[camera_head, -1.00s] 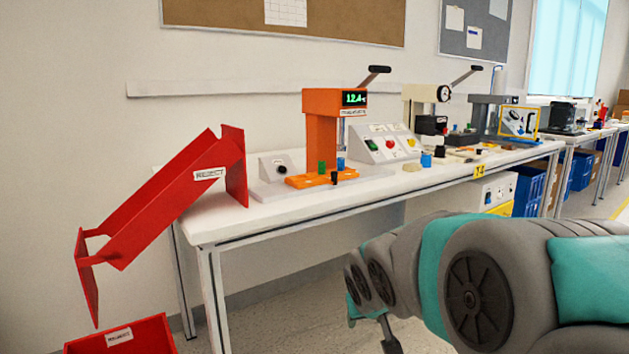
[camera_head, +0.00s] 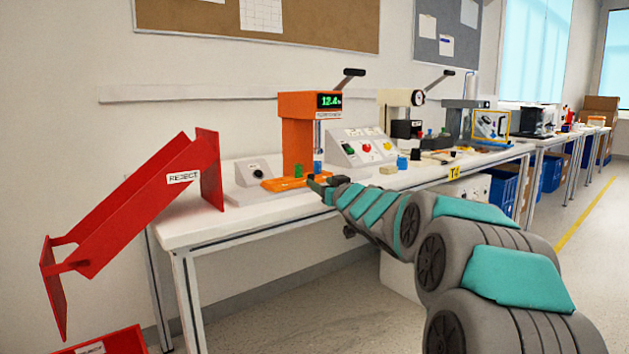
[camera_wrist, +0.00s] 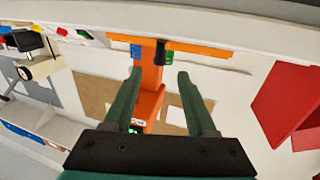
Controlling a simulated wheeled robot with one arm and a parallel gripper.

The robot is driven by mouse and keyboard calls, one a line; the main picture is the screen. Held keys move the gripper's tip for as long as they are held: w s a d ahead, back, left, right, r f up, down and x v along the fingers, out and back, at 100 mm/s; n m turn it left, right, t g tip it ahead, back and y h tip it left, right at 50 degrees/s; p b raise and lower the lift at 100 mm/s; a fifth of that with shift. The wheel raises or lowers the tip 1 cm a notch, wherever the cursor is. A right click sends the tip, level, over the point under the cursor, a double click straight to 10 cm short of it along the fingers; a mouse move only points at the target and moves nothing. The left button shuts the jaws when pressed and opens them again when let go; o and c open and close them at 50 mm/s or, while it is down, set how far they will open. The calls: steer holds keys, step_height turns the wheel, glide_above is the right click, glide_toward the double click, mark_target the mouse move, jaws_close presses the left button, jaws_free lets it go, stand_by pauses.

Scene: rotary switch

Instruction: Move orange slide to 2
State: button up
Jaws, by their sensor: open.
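The orange slide (camera_head: 278,184) is a low flat plate at the foot of the orange press (camera_head: 296,135) on the white bench. A green cylinder (camera_head: 298,171) and a blue cylinder (camera_head: 317,167) stand by it. In the wrist view the slide (camera_wrist: 205,47) shows as an orange bar across the top, with a black knob (camera_wrist: 161,47) in front of it. My gripper (camera_wrist: 160,74) is open and empty there, the knob lying beyond and between its fingertips. In the head view my gripper (camera_head: 320,184) is at the slide's right end and hides part of it. I cannot read any position numbers.
A grey box with a black dial (camera_head: 254,172) stands left of the press. A sloped panel with coloured buttons (camera_head: 362,148) is to its right. A red reject chute (camera_head: 140,215) slopes off the bench's left end. The bench's front left top is clear.

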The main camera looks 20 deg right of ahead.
mark_target(313, 177)
steer(key=shift+w+a, duration=0.2)
steer(key=shift+w, duration=2.5)
jaws_close()
